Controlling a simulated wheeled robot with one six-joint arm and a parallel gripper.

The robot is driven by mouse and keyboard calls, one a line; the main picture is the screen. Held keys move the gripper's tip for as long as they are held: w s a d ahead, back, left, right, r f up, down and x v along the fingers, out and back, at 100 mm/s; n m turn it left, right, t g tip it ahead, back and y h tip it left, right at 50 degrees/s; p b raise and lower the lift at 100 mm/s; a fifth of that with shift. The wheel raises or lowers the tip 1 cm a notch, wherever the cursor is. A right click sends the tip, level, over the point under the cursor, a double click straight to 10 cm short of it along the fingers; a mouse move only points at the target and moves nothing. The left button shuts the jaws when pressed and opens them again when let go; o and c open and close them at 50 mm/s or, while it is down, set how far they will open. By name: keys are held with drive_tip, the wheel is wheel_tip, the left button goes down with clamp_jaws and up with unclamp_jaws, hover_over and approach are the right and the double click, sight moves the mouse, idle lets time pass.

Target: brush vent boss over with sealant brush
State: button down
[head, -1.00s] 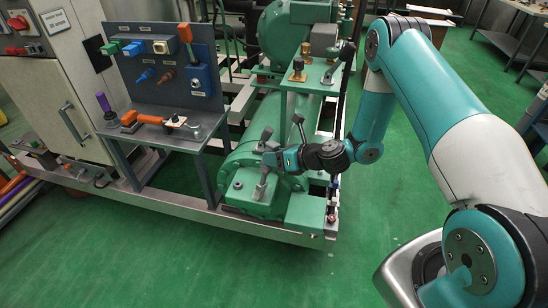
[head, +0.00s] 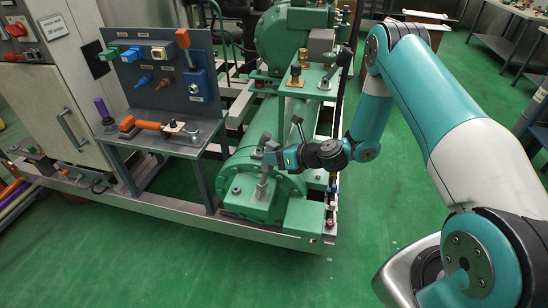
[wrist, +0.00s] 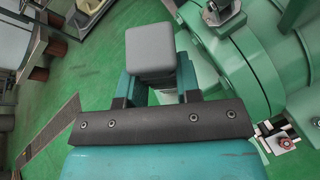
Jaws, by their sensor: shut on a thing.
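My gripper (head: 272,158) is shut on a grey upright tool, which I take to be the sealant brush (head: 264,187). In the wrist view its blunt grey rounded-square end (wrist: 151,48) sits between the fingers. In the head view its lower part reaches down in front of the green machine's end, over a green block there. Its bristles cannot be made out, nor whether it touches. A small grey fitting (head: 236,190) stands on that block; it may be the vent boss, but I cannot tell. A grey fitting also shows at the wrist view's top edge (wrist: 221,10).
A grey bench (head: 165,146) with an orange-handled tool (head: 138,125) and a pegboard (head: 163,75) stands left. A lever (head: 299,130) rises just right of my gripper. Brass fittings (head: 296,72) sit on a green shelf behind. The green floor (head: 230,270) in front is clear.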

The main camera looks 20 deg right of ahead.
drive_tip(key=shift+w+d, duration=0.35)
drive_tip(key=shift+w, duration=0.15)
drive_tip(key=shift+w+d, duration=0.4)
drive_tip(key=shift+w, duration=0.1)
drive_tip(key=shift+w+d, duration=0.35)
drive_tip(key=shift+w, duration=0.25)
drive_tip(key=shift+w+d, duration=0.4)
drive_tip(key=shift+w, duration=0.05)
